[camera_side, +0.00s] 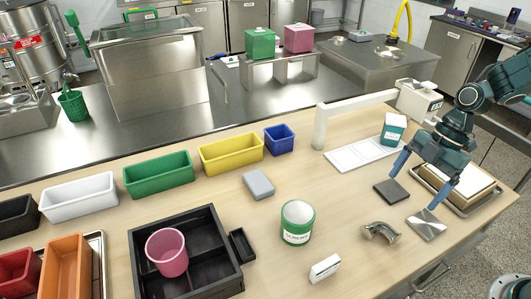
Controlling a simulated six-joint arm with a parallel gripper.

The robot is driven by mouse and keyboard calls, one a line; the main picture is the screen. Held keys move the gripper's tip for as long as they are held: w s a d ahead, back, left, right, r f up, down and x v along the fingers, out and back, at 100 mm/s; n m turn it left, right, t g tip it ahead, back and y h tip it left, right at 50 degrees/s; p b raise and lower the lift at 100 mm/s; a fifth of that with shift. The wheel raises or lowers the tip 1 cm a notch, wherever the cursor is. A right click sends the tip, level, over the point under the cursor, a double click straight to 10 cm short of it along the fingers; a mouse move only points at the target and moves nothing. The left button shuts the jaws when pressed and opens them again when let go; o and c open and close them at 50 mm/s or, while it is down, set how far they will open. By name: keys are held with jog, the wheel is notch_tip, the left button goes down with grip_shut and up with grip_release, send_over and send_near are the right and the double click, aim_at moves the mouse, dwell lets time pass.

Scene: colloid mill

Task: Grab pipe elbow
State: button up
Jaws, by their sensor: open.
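The pipe elbow (380,231) is a small curved metallic fitting lying on the wooden table, right of the centre of the side view. My gripper (416,193) is to the right of and behind the elbow in the picture. Its two blue fingers are spread apart and point down, with one over the area of the dark square pad and the other near the silvery square plate. The gripper is open, and no object shows between its fingers. It is apart from the elbow, which is fully in view.
A silvery plate (427,225) and a dark pad (391,192) lie close to the elbow. A green-and-white screws tin (297,222) and a small white box (325,268) stand left of it. A metal tray (425,180) is behind my gripper. Bare table lies in front of the elbow.

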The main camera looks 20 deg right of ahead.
send_near(385, 226)
jog(key=shift+x, duration=2.55)
jog(key=shift+a, duration=0.1)
jog(key=shift+x, duration=2.55)
jog(key=c, duration=1.2)
jog(key=shift+o, duration=0.2)
jog(key=shift+r, duration=0.1)
notch_tip(385, 226, up, 20)
